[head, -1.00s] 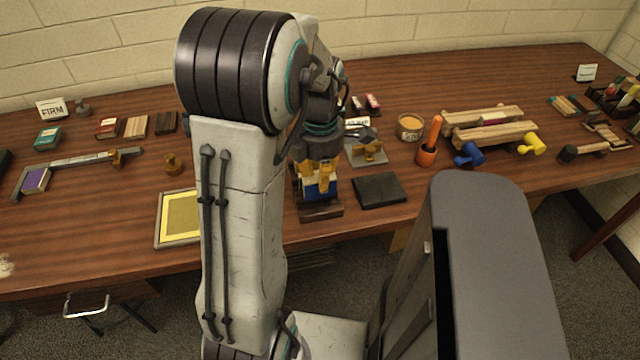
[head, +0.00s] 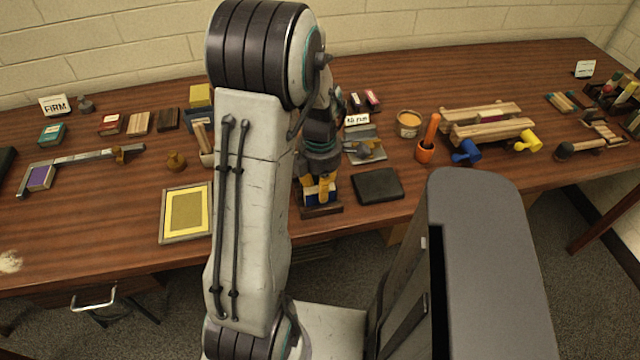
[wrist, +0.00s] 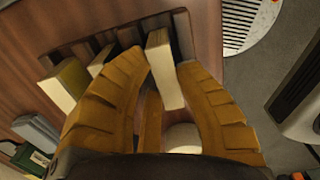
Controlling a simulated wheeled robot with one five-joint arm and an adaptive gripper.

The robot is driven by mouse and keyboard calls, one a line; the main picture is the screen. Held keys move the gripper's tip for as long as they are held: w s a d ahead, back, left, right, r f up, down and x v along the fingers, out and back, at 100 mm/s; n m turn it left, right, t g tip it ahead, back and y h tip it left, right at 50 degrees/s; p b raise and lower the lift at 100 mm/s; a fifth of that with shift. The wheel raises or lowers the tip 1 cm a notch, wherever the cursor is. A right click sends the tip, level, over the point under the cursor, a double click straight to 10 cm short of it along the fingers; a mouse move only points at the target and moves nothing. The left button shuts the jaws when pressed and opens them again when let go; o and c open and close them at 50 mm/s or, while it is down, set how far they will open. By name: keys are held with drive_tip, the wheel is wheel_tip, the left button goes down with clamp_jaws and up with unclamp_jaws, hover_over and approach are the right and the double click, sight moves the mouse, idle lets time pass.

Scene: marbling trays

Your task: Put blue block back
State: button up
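My gripper (wrist: 163,68) has ochre fingers, one on each side of a block with a cream edge, with no clear gap visible. I take this to be the blue block (wrist: 159,60). In the head view, the gripper (head: 318,189) is low over the front of the table and a blue face of the block (head: 308,194) shows beside the fingers. The block is at the dark wooden rack (head: 320,211), which also shows in the wrist view (wrist: 62,54). Whether the block rests on the rack's bottom is hidden.
Other cream-edged blocks (wrist: 103,60) stand left of the fingers in the wrist view. A black pad (head: 377,186) lies right of the rack and a yellow framed tray (head: 166,232) left of it.

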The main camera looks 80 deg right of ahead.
drive_tip(key=o, duration=0.3)
drive_tip(key=shift+r, duration=0.1)
wheel_tip(320, 180, up, 3)
drive_tip(key=shift+f, duration=0.15)
drive_tip(key=shift+d+r+b, duration=0.1)
drive_tip(key=shift+r+b, duration=0.2)
drive_tip(key=shift+b, duration=0.1)
drive_tip(key=shift+a+r+b, duration=0.2)
drive_tip(key=shift+r+b, duration=1.15)
drive_tip(key=shift+r, duration=3.05)
